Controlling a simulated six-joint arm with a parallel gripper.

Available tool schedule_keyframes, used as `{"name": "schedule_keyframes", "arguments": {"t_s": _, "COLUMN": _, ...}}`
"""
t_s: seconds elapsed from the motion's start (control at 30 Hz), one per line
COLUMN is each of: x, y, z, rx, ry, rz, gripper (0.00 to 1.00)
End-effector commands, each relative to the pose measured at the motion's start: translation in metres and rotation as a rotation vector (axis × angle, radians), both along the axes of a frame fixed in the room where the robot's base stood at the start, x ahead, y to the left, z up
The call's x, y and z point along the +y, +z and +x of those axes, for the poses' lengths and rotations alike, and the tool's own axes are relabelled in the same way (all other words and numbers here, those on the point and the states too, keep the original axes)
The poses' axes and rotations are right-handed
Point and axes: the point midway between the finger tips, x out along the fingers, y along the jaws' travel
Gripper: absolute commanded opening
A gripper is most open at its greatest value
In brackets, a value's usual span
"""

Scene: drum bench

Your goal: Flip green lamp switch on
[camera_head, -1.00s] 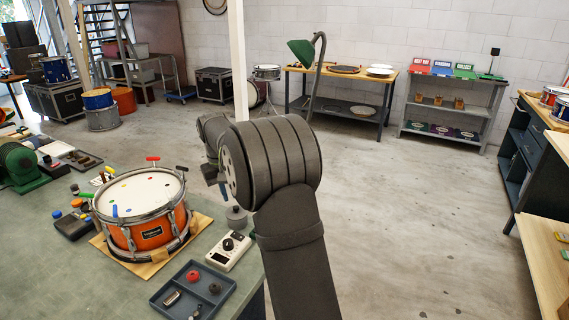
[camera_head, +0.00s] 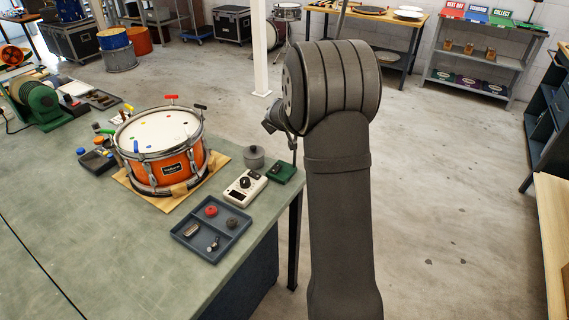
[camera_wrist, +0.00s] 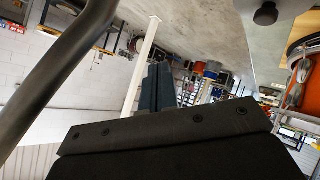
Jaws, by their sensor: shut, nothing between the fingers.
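A small dark green box (camera_head: 281,172), which looks like the lamp's base, sits near the right edge of the bench. No switch on it can be made out. A thin dark stem (camera_head: 343,16) shows above my arm at the top of the head view; the green shade is out of view. My gripper's fingers (camera_wrist: 156,88) are together and empty in the wrist view. In the head view my arm hides most of the gripper. A thick dark tube (camera_wrist: 62,72) crosses the wrist view close up; I cannot tell whether it is the lamp stem.
A grey knobbed cylinder (camera_head: 254,158), a white device with a black knob (camera_head: 244,188) and a blue-grey tray (camera_head: 236,230) lie near the box. An orange drum (camera_head: 172,168) stands to their left. Floor is clear right of the bench (camera_head: 120,265).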

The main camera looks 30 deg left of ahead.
Motion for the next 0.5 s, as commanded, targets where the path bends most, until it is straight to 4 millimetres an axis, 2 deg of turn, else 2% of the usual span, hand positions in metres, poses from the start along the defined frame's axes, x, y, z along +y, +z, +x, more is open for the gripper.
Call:
{"name": "schedule_keyframes", "arguments": {"t_s": 0.27, "x": 0.004, "y": -0.02, "z": -0.033, "rx": 0.003, "ry": 0.257, "rz": 0.091, "gripper": 0.0}}
{"name": "schedule_keyframes", "arguments": {"t_s": 0.5, "x": -0.004, "y": -0.041, "z": -0.078, "rx": 0.09, "ry": 0.483, "rz": 0.163, "gripper": 0.0}}
